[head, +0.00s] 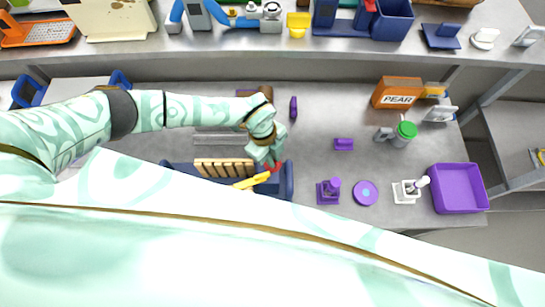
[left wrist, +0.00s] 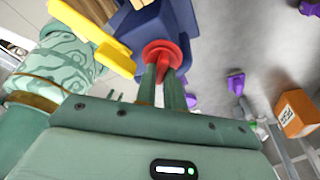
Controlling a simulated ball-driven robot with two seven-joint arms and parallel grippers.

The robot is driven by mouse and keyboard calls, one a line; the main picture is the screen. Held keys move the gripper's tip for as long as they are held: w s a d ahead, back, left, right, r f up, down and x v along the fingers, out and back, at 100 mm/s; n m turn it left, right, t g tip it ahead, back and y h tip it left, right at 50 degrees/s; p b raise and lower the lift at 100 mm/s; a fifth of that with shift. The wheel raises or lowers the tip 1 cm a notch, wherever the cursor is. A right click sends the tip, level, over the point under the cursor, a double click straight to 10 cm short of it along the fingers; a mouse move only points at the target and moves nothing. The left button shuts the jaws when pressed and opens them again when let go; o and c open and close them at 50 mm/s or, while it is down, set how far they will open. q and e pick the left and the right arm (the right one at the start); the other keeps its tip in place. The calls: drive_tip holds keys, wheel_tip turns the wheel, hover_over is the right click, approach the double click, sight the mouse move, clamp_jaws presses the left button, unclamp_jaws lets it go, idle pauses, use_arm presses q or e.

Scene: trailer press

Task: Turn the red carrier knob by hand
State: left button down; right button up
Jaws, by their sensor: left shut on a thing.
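The red carrier knob (head: 276,167) sits on the dark blue press (head: 288,182) at the lower middle of the table in the head view. In the left wrist view the knob (left wrist: 161,50) shows as a round red flange with a stem, against the blue body (left wrist: 160,22). My left gripper (head: 267,160) reaches it from above, and its two fingers (left wrist: 161,80) are shut on the red stem. The fingers partly hide the knob. A yellow lever (head: 252,181) sticks out beside the knob. My right gripper is not in view.
Wooden slats (head: 224,168) lie on the press left of the knob. To the right are a purple stand (head: 328,191), a purple disc (head: 365,193), a purple tray (head: 459,188) and an orange PEAR box (head: 397,92). My own pale green body covers the front.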

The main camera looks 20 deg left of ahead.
use_arm(q)
drive_tip(key=shift+r+n, duration=0.15)
drive_tip(key=shift+n, duration=0.15)
drive_tip(key=n+p, duration=0.2)
drive_tip(key=p, duration=0.1)
drive_tip(key=shift+r+t, duration=0.1)
drive_tip(key=shift+t, duration=0.2)
drive_tip(key=shift+n+p, duration=1.15)
drive_tip(key=shift+n, duration=0.05)
drive_tip(key=shift+n+t, duration=0.3)
drive_tip(key=shift+n, duration=0.1)
drive_tip(key=shift+f, duration=0.2)
